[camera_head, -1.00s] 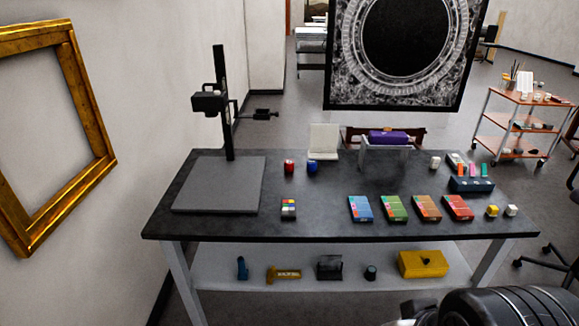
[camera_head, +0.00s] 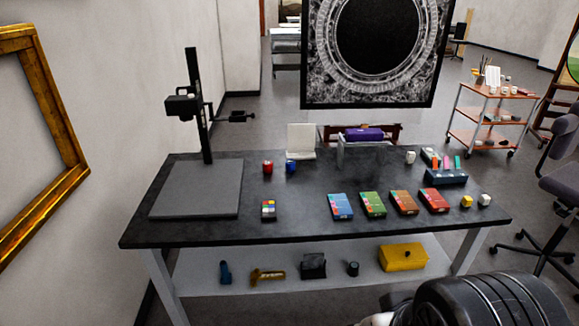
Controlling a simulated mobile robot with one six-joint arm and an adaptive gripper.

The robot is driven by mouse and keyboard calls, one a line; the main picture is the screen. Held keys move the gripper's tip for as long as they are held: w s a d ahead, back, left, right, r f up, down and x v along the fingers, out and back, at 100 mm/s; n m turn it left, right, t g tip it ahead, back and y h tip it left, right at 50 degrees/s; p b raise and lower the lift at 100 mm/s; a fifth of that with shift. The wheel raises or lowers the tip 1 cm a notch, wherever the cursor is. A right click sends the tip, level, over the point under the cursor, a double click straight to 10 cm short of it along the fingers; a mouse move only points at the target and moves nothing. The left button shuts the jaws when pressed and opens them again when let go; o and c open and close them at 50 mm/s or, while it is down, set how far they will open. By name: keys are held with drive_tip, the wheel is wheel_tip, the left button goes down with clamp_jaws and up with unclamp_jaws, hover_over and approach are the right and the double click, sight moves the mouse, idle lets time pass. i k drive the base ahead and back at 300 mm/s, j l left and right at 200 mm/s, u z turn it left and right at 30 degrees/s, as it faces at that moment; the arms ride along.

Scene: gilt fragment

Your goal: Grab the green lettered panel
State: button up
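The green lettered panel (camera_head: 373,204) lies flat on the dark tabletop (camera_head: 290,215), near its front edge. It is second from the left in a row of similar panels, between a blue panel (camera_head: 340,206) and an orange-brown panel (camera_head: 403,202). A red panel (camera_head: 433,200) ends the row on the right. The lettering is too small to read. A dark rounded part of my arm shows at the bottom right. My gripper's fingers are not in the picture.
A copy stand (camera_head: 195,190) fills the table's left end. A blue rack (camera_head: 446,176) and small yellow (camera_head: 466,201) and white blocks stand at the right. The lower shelf holds a yellow box (camera_head: 403,257). An office chair (camera_head: 556,170) and a cart (camera_head: 482,118) stand further right.

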sight(373, 205)
drive_tip(key=i+l+u, duration=0.2)
drive_tip(key=i+l, duration=0.25)
drive_tip(key=i+l+u, duration=0.15)
drive_tip(key=i+l, duration=0.3)
drive_tip(key=i+l+u, duration=0.2)
drive_tip(key=i+l, duration=0.2)
drive_tip(key=l, duration=0.25)
